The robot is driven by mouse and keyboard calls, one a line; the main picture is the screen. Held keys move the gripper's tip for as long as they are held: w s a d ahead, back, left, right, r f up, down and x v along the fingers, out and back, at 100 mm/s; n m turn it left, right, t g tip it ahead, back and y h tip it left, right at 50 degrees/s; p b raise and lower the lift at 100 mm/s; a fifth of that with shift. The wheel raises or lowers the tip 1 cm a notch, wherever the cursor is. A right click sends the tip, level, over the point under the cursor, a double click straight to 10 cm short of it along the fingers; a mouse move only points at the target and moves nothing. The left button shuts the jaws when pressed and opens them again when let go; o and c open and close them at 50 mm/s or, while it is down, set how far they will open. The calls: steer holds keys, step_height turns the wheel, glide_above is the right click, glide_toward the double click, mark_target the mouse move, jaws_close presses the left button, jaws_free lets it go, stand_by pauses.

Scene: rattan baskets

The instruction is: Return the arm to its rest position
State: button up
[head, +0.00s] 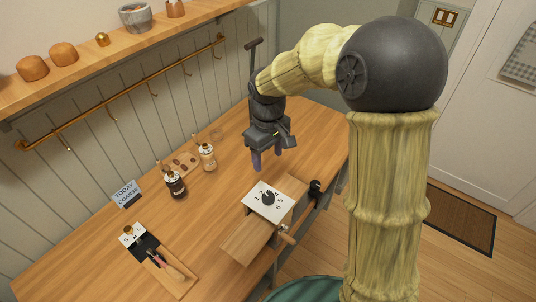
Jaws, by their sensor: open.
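My arm rises on the right side of the head view and bends over the wooden table (120,262). My gripper (270,157) points down above the table, in front of the wall. Its fingers are apart and nothing shows between them. It hangs behind and above a white numbered plate (258,207) with a black knob (268,198), apart from it. The plate sits on a wooden block (247,241) at the table's front edge.
Two small jars (175,184) (207,157) stand left of the gripper by a small board (181,164). A sign (126,194) and a tool tray (178,283) lie further left. A shelf (100,62) and brass rail (125,95) run along the wall.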

stand_by(0.3)
steer(key=s+d+f+m+t, duration=0.2)
steer(key=s+d+m, duration=0.6)
steer(key=s+d, duration=0.5)
steer(key=shift+d+f+m+t, duration=0.2)
steer(key=shift+d+m+t, duration=0.1)
steer(key=shift+d, duration=0.05)
stand_by(1.5)
